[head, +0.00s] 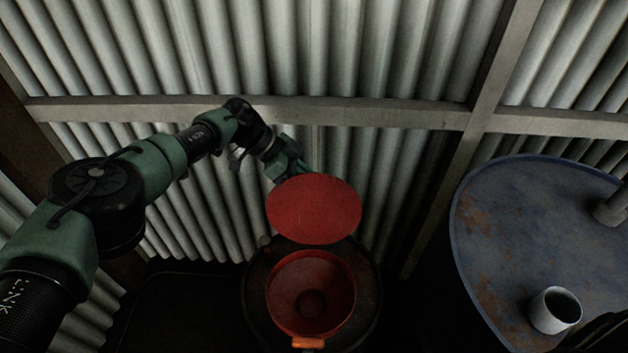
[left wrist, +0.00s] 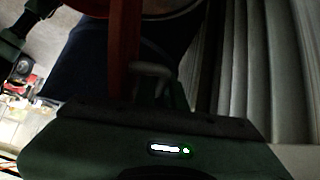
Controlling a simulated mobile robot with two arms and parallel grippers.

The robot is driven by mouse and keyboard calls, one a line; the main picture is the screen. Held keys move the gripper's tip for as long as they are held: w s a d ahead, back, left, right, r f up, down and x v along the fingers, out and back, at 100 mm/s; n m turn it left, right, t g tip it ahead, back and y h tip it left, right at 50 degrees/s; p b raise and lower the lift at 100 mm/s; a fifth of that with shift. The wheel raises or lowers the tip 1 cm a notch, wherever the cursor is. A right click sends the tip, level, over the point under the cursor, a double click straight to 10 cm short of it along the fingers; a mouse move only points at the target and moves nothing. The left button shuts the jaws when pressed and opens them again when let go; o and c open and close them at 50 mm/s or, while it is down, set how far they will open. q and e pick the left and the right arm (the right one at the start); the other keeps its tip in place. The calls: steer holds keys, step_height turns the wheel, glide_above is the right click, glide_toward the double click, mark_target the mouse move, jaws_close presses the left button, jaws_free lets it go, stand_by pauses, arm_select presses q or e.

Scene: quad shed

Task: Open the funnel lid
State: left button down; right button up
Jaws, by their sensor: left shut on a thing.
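A red funnel (head: 311,292) stands on a dark round drum (head: 368,300) in the lower middle of the head view. Its round red lid (head: 314,208) is raised and tilted back behind the open funnel mouth. An orange tab (head: 307,343) shows at the funnel's front edge. My left gripper (head: 290,176) is at the lid's upper left edge, its fingertips partly hidden by the lid. It is shut on the lid. In the left wrist view the lid shows edge-on as a red strip (left wrist: 124,45) by the dark jaws. My right gripper is in neither view.
A rusty blue drum (head: 510,220) stands at the right, with a metal cup or pipe stub (head: 555,310) on top. A corrugated metal wall with a horizontal beam (head: 400,117) is close behind the lid and my left arm.

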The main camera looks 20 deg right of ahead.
arm_select(q)
steer(key=c, duration=1.9)
jaws_free()
steer(key=shift+o, duration=0.7)
steer(key=shift+a+r, duration=0.1)
steer(key=shift+a, duration=0.05)
steer(key=v, duration=0.7)
steer(key=shift+w+r+b, duration=0.15)
steer(key=shift+b, duration=0.2)
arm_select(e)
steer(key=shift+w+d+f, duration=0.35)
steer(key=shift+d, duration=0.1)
arm_select(q)
steer(key=shift+a+r, duration=0.15)
steer(key=shift+a, duration=0.05)
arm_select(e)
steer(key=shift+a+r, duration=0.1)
